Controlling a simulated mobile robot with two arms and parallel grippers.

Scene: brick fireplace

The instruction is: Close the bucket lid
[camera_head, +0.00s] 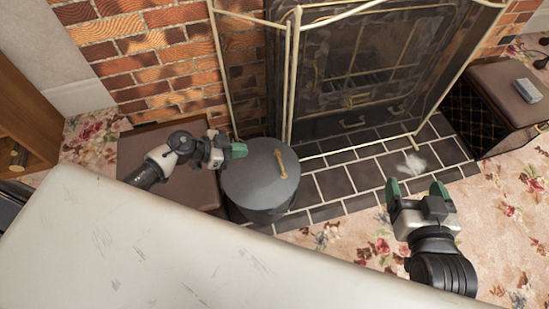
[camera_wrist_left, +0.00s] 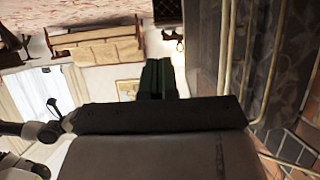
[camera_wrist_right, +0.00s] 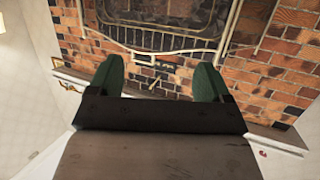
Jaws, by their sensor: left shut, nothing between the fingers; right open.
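The grey bucket (camera_head: 255,205) stands on the hearth tiles left of the fireplace. Its round grey lid (camera_head: 258,172) lies over the top, with a brass handle (camera_head: 280,163) near its right side. The lid looks seated on the rim, but I cannot tell whether it is fully closed. My left gripper (camera_head: 239,150) is shut and empty at the lid's upper left edge; I cannot tell if it touches. Its fingers are together in the left wrist view (camera_wrist_left: 157,78). My right gripper (camera_head: 415,190) is open and empty over the tiles, well right of the bucket. Its fingers are apart in the right wrist view (camera_wrist_right: 158,80).
A brass-framed fire screen (camera_head: 290,80) stands just behind the bucket, before the fireplace (camera_head: 370,70). A brown padded box (camera_head: 150,160) is left of the bucket, another (camera_head: 500,95) at right. A large pale surface (camera_head: 130,250) fills the lower left. Tiles (camera_head: 345,180) between bucket and right gripper are clear.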

